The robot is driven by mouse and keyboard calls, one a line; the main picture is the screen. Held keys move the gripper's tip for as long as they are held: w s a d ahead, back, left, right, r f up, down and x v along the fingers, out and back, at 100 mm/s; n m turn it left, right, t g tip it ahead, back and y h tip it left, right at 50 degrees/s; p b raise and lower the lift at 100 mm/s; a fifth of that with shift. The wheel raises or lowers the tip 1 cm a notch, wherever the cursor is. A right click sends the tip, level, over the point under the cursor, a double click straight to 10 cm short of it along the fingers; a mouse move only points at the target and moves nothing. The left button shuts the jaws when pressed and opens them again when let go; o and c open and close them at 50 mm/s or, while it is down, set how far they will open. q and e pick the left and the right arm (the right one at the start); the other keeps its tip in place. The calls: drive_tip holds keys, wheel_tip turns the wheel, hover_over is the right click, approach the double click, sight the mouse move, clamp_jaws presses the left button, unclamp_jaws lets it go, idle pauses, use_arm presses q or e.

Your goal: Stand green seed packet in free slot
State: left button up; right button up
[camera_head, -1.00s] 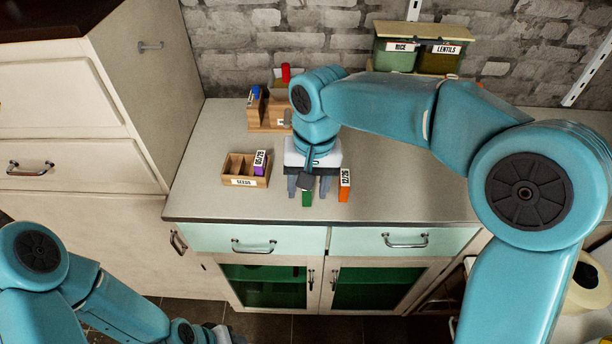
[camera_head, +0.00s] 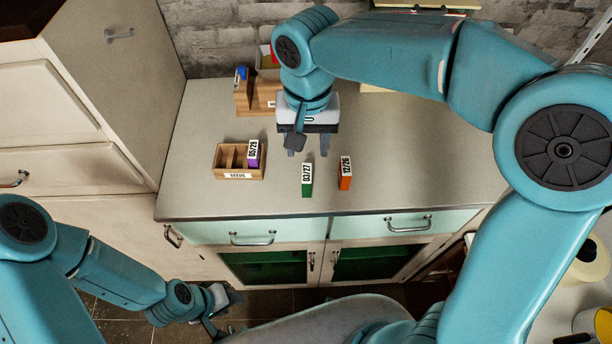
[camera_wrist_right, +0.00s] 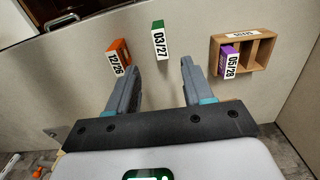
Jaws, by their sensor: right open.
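The green seed packet (camera_head: 307,180), labelled 03/27, stands on the worktop; it also shows in the right wrist view (camera_wrist_right: 160,42). The wooden SEEDS box (camera_head: 238,174) is to its left in the head view, with a purple packet (camera_head: 253,154) in its right slot and the other slots empty. It also shows in the right wrist view (camera_wrist_right: 262,51). My right gripper (camera_head: 308,151) is open and empty, above and behind the green packet, apart from it. In the wrist view the packet lies beyond the gap between its fingers. My left gripper (camera_head: 222,312) is low in front of the cabinet; its jaws are unclear.
An orange packet (camera_head: 345,173), labelled 12/26, stands close to the right of the green one. A wooden organiser (camera_head: 257,97) stands at the back wall. The worktop (camera_head: 420,165) to the right is bare. Drawers with handles (camera_head: 407,224) lie below its front edge.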

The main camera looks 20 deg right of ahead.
sight(306, 173)
wheel_tip(306, 173, down, 3)
drive_tip(key=shift+w+a+f, duration=0.1)
drive_tip(key=shift+a+f, duration=0.05)
drive_tip(key=shift+f, duration=0.05)
drive_tip(key=f, duration=0.1)
drive_tip(key=f+p, duration=0.1)
drive_tip(key=f, duration=0.2)
drive_tip(key=shift+s+f, duration=0.2)
drive_tip(key=shift+s, duration=0.1)
drive_tip(key=shift+w+f, duration=0.2)
drive_tip(key=shift+f, duration=0.25)
drive_tip(key=shift+s, duration=0.15)
drive_tip(key=shift+c, duration=0.6)
drive_tip(key=shift+r, duration=0.1)
drive_tip(key=c, duration=0.6)
clamp_jaws()
